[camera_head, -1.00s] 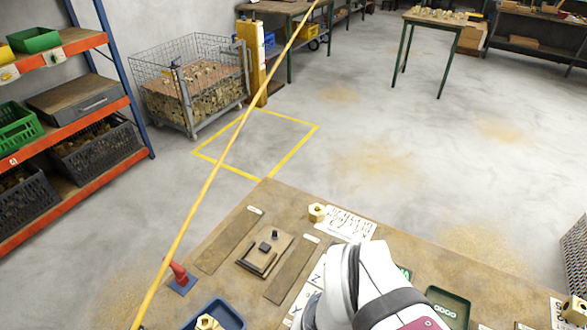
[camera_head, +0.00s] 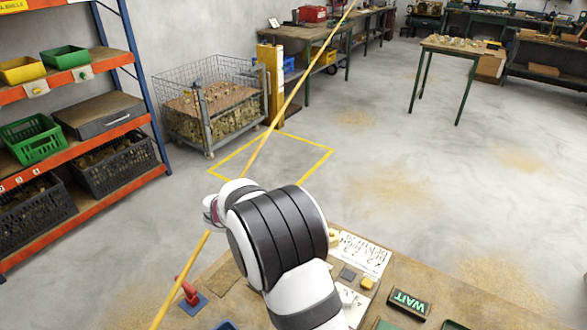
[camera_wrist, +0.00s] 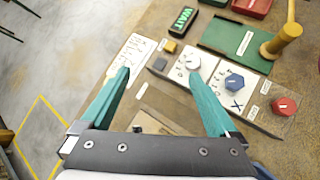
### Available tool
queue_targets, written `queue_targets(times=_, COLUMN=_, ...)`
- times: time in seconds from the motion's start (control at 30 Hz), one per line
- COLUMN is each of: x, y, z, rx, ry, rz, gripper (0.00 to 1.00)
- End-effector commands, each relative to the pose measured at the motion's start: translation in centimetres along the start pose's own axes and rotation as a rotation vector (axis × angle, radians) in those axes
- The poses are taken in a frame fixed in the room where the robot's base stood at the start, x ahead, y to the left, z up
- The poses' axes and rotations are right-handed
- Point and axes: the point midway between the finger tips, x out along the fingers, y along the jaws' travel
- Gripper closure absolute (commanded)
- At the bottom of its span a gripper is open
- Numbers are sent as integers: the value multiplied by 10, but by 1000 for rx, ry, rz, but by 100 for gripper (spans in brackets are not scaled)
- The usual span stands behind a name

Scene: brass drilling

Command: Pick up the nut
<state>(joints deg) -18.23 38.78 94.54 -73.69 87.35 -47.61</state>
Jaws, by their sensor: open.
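A brass nut (camera_head: 334,238) lies on the bench beside the white written sheet (camera_head: 362,255) in the head view, mostly covered by my arm. I cannot make it out in the wrist view; the left finger may cover it. My gripper (camera_wrist: 159,72) is open, with its two teal fingers apart over the bench and nothing held between them. The written sheet shows beside the left fingertip in the wrist view (camera_wrist: 128,65). In the head view my arm hides the fingers.
A red stand (camera_head: 189,292) is at left. Open floor lies beyond the bench.

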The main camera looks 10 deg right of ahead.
Motion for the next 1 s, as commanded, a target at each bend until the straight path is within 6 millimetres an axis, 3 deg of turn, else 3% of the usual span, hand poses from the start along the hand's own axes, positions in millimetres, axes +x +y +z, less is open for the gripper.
queue_targets(times=0.03, x=9, y=14, z=-34, rx=-150, ry=-56, rz=83, gripper=5)
queue_targets(times=0.1, x=16, y=32, z=-74, rx=-337, ry=-133, rz=199, gripper=5)
queue_targets(times=0.2, x=22, y=44, z=-114, rx=-515, ry=-216, rz=311, gripper=5)
queue_targets(times=0.3, x=27, y=48, z=-130, rx=-591, ry=-256, rz=358, gripper=5)
queue_targets(times=0.37, x=36, y=53, z=-131, rx=-604, ry=-264, rz=365, gripper=5)
queue_targets(times=0.6, x=98, y=80, z=-121, rx=-601, ry=-263, rz=361, gripper=5)
queue_targets(times=1.0, x=158, y=112, z=-113, rx=-598, ry=-260, rz=361, gripper=5)
